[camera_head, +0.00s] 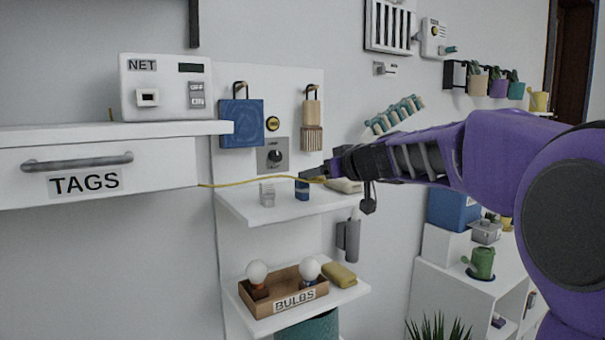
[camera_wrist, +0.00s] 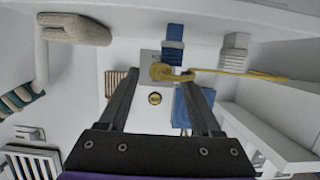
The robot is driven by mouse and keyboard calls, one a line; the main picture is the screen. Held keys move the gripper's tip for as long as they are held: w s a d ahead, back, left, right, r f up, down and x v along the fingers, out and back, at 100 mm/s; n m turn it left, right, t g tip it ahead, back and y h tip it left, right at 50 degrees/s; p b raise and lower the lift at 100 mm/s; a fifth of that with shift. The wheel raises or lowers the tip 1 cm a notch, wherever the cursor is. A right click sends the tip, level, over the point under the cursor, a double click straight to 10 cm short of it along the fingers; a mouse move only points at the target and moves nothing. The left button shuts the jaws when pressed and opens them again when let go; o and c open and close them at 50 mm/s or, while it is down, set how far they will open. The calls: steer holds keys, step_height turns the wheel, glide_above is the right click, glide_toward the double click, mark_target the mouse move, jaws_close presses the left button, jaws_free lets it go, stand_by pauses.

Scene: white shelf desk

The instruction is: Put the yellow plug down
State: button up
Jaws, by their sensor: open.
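The yellow plug (camera_wrist: 163,72) lies between the spread fingertips of my gripper (camera_wrist: 162,76) in the wrist view. Its yellow cord (camera_wrist: 240,74) runs off to the right there, and in the head view the cord (camera_head: 240,183) stretches left to the drawer unit. My gripper (camera_head: 316,175) is open, just above the middle shelf (camera_head: 262,213). A small blue block (camera_head: 302,189) stands on that shelf below the plug. In the wrist view the blue block (camera_wrist: 173,44) appears close beside the plug; I cannot tell whether they touch. The head view mostly hides the plug.
The white drawer unit (camera_head: 185,175) labelled TAGS is at left. A bulb box (camera_head: 285,296) sits on the lower shelf.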

steer(key=shift+w+a+f, duration=0.15)
steer(key=shift+w+a, duration=0.1)
steer(key=shift+w, duration=0.15)
jaws_close()
